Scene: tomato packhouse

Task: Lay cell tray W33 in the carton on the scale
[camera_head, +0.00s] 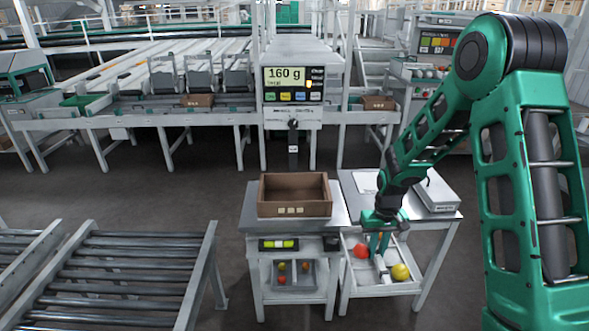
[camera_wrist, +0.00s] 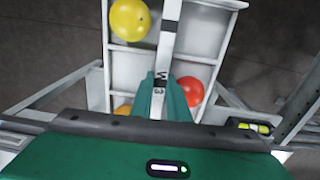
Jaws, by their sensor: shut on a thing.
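A white cell tray (camera_head: 372,284) with the tag W33 (camera_wrist: 160,84) on its middle strip is in front of the right-hand table, below the level of its top. My gripper (camera_head: 383,252) is shut on that strip; its teal fingers (camera_wrist: 163,102) sit either side of it in the wrist view. The cells hold a yellow tomato (camera_head: 400,272), a red tomato (camera_head: 361,251) and an orange one (camera_wrist: 124,110), partly hidden by a finger. I cannot tell whether the tray hangs free or rests on something. The open brown carton (camera_head: 294,209) stands on the scale, left of my gripper; its visible inside looks empty.
The display (camera_head: 293,84) behind reads 160 g. A lower bin (camera_head: 292,285) with small red and orange fruit is under the carton's stand. A grey box (camera_head: 437,193) and white paper (camera_head: 366,181) lie on the right table. A roller conveyor (camera_head: 110,280) is at left, with bare floor between.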

